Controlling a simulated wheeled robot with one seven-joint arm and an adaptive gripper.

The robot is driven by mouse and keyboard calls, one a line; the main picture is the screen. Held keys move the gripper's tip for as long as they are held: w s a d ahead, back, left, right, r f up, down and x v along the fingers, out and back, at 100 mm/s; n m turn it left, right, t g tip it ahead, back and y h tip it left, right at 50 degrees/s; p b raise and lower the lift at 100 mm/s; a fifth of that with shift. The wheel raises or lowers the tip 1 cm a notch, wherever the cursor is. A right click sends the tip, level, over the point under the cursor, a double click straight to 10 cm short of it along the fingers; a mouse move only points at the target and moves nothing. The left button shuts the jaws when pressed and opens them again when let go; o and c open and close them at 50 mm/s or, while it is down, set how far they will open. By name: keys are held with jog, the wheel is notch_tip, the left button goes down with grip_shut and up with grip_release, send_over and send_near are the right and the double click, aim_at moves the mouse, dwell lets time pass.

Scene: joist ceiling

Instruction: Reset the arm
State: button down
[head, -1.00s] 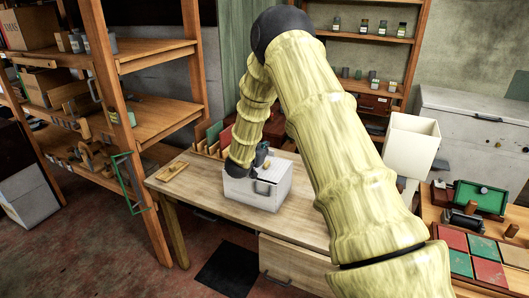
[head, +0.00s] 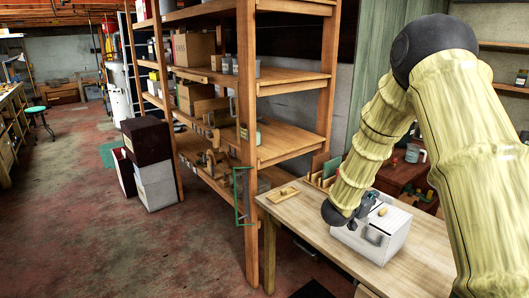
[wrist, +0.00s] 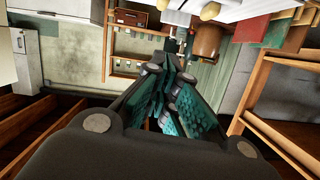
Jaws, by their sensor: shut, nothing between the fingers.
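My arm is pale yellow and segmented, with a dark elbow, and fills the right of the head view. It is bent, with its forearm reaching down to the table. My gripper (head: 368,205) is small and partly hidden there, at the white box. In the wrist view the teal-padded fingers (wrist: 168,95) are close together with nothing held between them. The white box (head: 370,242) has a dark handle on its front and stands on the wooden table (head: 318,222). A small yellow item (head: 382,212) is on its top. Whether the gripper touches the box is unclear.
A tall wooden shelf (head: 290,82) stands behind and left of the table. Stacked boxes (head: 150,165) stand on the floor beside it. Open red floor (head: 75,220) spreads at left.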

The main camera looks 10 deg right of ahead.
jog(key=s+a+f+n+y, duration=0.3)
jog(key=s+a+f, duration=0.25)
jog(key=f, duration=0.45)
jog(key=s+a+f+n+y, duration=0.25)
jog(key=s+a+f, duration=0.3)
jog(key=f, duration=0.45)
jog(key=s+a+f+n+y, duration=0.3)
jog(key=s+a+f, duration=0.3)
jog(key=f, duration=0.4)
jog(key=s+a+f+n+g+y, duration=0.1)
jog(key=s+a+f+g, duration=0.1)
jog(key=s, duration=0.8)
jog(key=s+a+f+n+g+y, duration=0.2)
jog(key=s+a+f+g, duration=0.1)
jog(key=s, duration=0.8)
jog(key=s+a+f+n+g+y, duration=0.1)
jog(key=s+a+f, duration=0.3)
jog(key=s, duration=0.6)
jog(key=a+g+y, duration=0.1)
jog(key=a, duration=0.1)
jog(key=shift+s+a+f+g, duration=0.25)
jog(key=shift+s+a+g, duration=0.05)
